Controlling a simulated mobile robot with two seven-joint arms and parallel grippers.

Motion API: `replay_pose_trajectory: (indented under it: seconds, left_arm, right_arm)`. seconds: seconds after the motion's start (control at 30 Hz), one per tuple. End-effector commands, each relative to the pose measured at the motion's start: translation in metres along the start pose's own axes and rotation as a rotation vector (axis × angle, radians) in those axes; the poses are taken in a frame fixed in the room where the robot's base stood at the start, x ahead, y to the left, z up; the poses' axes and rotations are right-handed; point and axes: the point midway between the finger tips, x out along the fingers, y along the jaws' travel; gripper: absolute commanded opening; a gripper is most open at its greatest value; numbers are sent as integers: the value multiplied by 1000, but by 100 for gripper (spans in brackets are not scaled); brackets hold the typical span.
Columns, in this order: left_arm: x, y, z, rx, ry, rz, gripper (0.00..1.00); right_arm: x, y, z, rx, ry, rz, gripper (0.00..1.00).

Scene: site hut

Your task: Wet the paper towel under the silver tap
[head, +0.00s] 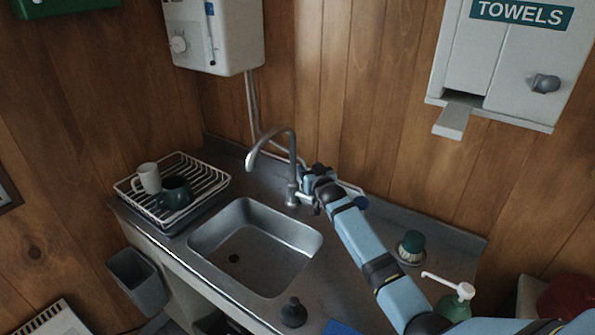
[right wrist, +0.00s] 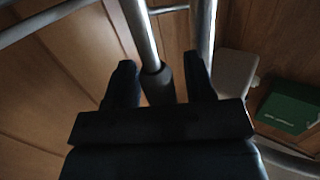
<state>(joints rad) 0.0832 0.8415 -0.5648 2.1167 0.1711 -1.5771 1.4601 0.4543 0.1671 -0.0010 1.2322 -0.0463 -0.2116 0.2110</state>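The silver tap (head: 270,135) stands behind the metal sink (head: 306,236), its curved spout over the basin. My right gripper (head: 308,190) is at the tap's base, partly hidden by its own wrist. In the right wrist view, its two dark fingers (right wrist: 161,78) are apart, with a metal rod with a dark collar (right wrist: 152,60) between them. I cannot tell whether they touch it. The towel dispenser (head: 520,62) hangs at the upper right, with a pale flap (head: 453,122) below its slot; whether that is paper is unclear. No paper towel is clearly visible. My left gripper is out of view.
A dish rack (head: 213,190) with two mugs stands left of the sink. A brush (head: 411,245), a green soap bottle (head: 455,303), a dark plug (head: 293,313) and a blue cloth (head: 340,328) are on the counter. A white heater (head: 228,50) hangs behind.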

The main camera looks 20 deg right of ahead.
Motion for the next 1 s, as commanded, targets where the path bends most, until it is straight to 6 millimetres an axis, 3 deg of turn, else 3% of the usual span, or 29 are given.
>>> replay_pose_trajectory:
  seconds: [0.27,0.7,1.0]
  left_arm:
    - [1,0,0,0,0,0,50]
    - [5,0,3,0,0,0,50]
    - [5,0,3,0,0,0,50]
  right_arm:
    - [-19,0,2,-1,0,-1,49]
    - [-105,0,2,0,-1,0,49]
    - [-120,0,0,0,0,0,49]
